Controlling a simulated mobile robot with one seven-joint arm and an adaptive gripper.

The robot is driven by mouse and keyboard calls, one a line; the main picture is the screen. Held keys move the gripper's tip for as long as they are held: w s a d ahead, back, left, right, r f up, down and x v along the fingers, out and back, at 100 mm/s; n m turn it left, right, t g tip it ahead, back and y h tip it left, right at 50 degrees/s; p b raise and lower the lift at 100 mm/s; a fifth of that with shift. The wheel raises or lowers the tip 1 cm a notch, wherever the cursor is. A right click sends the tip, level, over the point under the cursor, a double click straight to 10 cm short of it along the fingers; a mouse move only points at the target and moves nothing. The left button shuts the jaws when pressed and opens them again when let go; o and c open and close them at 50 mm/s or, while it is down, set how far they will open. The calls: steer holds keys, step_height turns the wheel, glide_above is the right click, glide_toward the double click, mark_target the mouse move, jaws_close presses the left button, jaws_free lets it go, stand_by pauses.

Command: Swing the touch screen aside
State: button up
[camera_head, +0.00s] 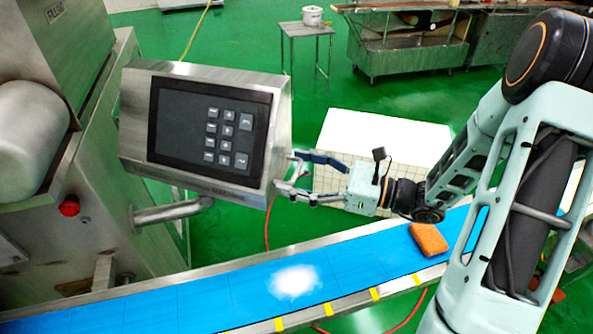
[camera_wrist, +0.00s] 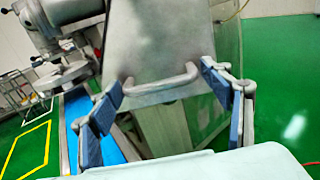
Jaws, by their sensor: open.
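The touch screen (camera_head: 205,125) is a boxy steel panel with a dark display and grey keys, held on a bent steel pipe arm (camera_head: 172,212) from the machine at left. My gripper (camera_head: 291,172) is open at the panel's right side. In the wrist view, a grey bar handle (camera_wrist: 162,83) runs across the panel's side face (camera_wrist: 165,50), between my blue-padded fingers (camera_wrist: 161,82). The fingers are spread to either side of the handle and hold nothing. I cannot tell whether a fingertip touches the handle or panel.
A blue conveyor belt (camera_head: 220,300) runs below the screen, with a white powder patch (camera_head: 295,281) and an orange-brown sponge-like block (camera_head: 428,240) on it. A red button (camera_head: 69,206) is on the machine. Green floor is open behind; a small table (camera_head: 306,30) stands farther back.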

steer(key=c, duration=1.4)
steer(key=shift+w, duration=0.15)
